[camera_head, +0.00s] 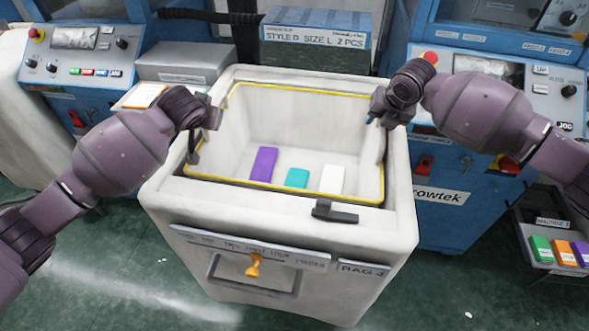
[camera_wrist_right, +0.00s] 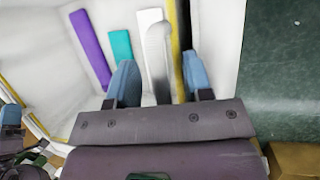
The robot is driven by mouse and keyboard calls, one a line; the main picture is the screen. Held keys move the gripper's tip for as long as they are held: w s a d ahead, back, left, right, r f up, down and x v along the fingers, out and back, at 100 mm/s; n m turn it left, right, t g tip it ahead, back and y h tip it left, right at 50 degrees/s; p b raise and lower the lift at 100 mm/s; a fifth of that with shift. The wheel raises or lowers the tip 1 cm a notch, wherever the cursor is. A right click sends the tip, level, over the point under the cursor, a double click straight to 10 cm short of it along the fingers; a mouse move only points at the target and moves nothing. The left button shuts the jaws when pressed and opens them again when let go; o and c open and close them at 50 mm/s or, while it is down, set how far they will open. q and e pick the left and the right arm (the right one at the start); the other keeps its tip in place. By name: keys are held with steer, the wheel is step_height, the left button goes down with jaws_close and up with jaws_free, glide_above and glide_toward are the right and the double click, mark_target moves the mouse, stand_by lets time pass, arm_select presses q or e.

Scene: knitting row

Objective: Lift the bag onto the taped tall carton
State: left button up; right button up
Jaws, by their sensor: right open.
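A white open-topped bin marked "BAG 4" (camera_head: 370,268), with a yellow-lined rim, stands in front of me; I take it for the bag. A purple, a teal and a white block lie inside. My right gripper (camera_head: 378,118) is open at its right rim. In the right wrist view the blue fingertips (camera_wrist_right: 158,85) lie either side of a pale rounded strip (camera_wrist_right: 157,50) by the yellow edge; contact is unclear. My left gripper (camera_head: 203,135) is at the left rim, its jaw state unclear. I cannot clearly identify the taped tall carton.
A blue box labelled "STYLE D SIZE L 2 PCS" (camera_head: 316,42) stands behind the bin. Blue machines with control panels (camera_head: 75,55) flank it left and right. A rack with coloured blocks (camera_head: 540,262) is at lower right.

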arm_select(q)
jaws_close()
arm_select(e)
jaws_close()
arm_select(q)
steer(key=shift+r, duration=0.1)
arm_select(e)
steer(key=shift+r, duration=0.1)
